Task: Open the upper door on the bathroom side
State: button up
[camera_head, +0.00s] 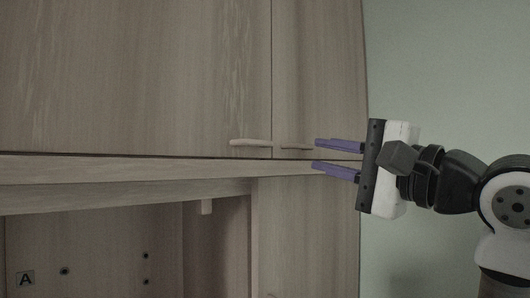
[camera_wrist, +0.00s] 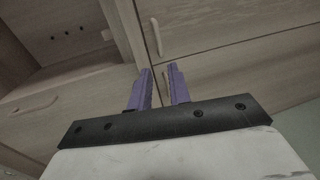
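The wooden cabinet's upper part shows two doors in the head view: a wide left door (camera_head: 130,75) and a narrow right door (camera_head: 318,75). The wide door has a pale bar handle (camera_head: 250,142) at its lower right corner. The narrow door has a similar handle (camera_head: 296,146) at its lower left. Both doors look shut. My gripper (camera_head: 314,153) is open, its purple fingers apart, one above the other, just right of the narrow door's handle. In the wrist view, my gripper (camera_wrist: 159,67) points at the cabinet front; a pale sliver shows between the fingers. I cannot tell whether anything touches.
A ledge (camera_head: 120,168) runs below the upper doors. Beneath it is an open compartment (camera_head: 100,250) marked "A". A plain green wall (camera_head: 450,75) lies to the right.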

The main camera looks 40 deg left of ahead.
aim_at(260, 144)
jog(key=p+x, duration=0.1)
jog(key=x, duration=0.3)
jog(key=p+x, duration=0.1)
jog(key=x, duration=0.4)
jog(key=p+x, duration=0.1)
jog(key=x, duration=0.3)
jog(key=shift+s+a+f+p, duration=0.1)
jog(key=shift+s+a+p, duration=0.15)
jog(key=shift+p, duration=0.1)
grip_shut()
